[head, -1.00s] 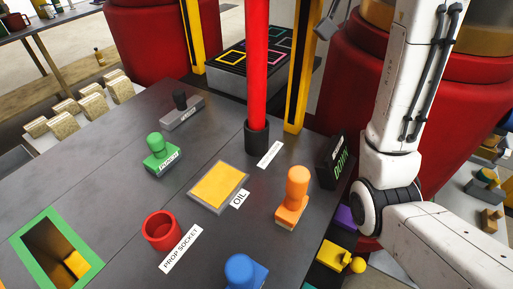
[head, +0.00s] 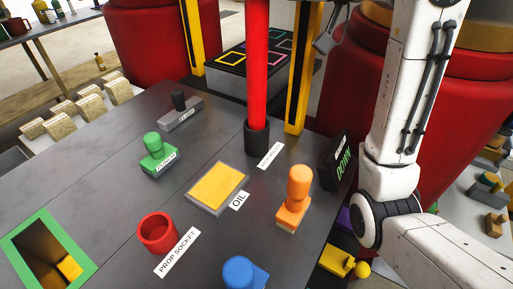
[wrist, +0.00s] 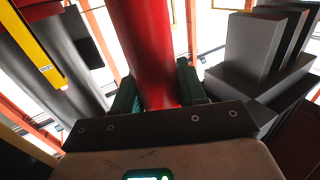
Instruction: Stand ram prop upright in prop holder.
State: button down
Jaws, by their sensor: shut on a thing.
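The ram prop, a long red pole (head: 257,75), stands upright with its foot in a dark round cup (head: 257,140) on the grey table. Its top is out of the head view. In the wrist view my gripper (wrist: 158,88) is shut on the red pole (wrist: 150,45), with a dark green finger on each side. My gripper does not show clearly in the head view. The prop holder, a red open cup labelled PROP SOCKET (head: 158,233), stands empty at the front left of the table.
A yellow OIL pad (head: 218,187) lies between the pole and the red socket. Green (head: 159,155), grey (head: 182,111), orange (head: 295,198) and blue (head: 243,272) knobbed pieces stand around. A green-rimmed opening (head: 28,225) is at left. A yellow-black post (head: 299,75) rises just right of the pole.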

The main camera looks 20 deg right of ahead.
jog(key=shift+r, duration=0.1)
grip_release()
dwell(0.8)
jog(key=shift+d, duration=0.15)
